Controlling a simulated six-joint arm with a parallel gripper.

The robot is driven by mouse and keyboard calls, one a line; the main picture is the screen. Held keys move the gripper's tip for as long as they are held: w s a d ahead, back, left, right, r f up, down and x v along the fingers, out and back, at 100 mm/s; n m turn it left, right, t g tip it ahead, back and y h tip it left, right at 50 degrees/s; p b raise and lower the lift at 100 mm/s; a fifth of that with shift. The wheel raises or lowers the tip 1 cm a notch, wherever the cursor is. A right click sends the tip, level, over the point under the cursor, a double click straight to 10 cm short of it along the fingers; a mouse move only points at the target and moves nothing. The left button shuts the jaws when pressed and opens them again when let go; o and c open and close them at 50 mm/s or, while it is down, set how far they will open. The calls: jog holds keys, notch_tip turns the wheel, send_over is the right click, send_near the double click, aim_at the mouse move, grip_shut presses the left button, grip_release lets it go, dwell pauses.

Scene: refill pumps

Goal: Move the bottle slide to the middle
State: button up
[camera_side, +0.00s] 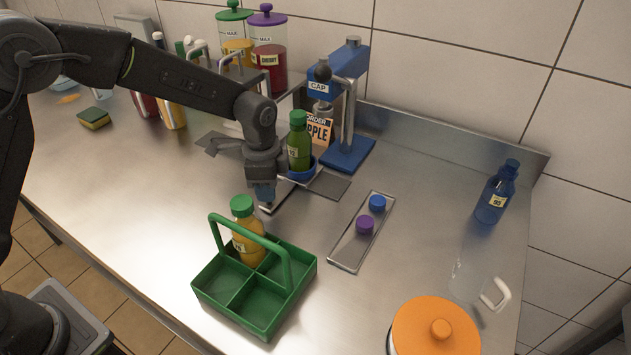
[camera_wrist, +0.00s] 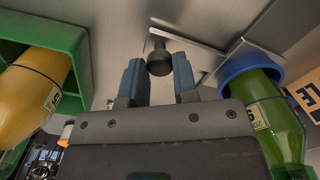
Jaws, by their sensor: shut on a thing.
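The bottle slide is a metal slide with a blue cup (camera_side: 303,174) that holds an upright green bottle (camera_side: 299,145) with a green cap. The cup (camera_wrist: 250,70) and the green bottle (camera_wrist: 265,115) also show at the right of the wrist view. My gripper (camera_side: 264,198) points down beside the cup, over the slide's near end. In the wrist view its blue fingers (camera_wrist: 159,80) are shut on the slide's dark knob (camera_wrist: 158,57). The knob is hidden in the side view.
A blue cap press (camera_side: 348,150) stands behind the cup, with an order card (camera_side: 319,130). A green caddy (camera_side: 243,318) with a yellow bottle (camera_side: 245,248) stands in front. A tray (camera_side: 346,254) with blue and purple caps lies to the right. Syrup containers stand at the back.

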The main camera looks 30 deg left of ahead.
jog(key=shift+a, duration=2.35)
jog(key=o, duration=0.9)
jog(key=shift+c, duration=0.2)
notch_tip(320, 180, up, 14)
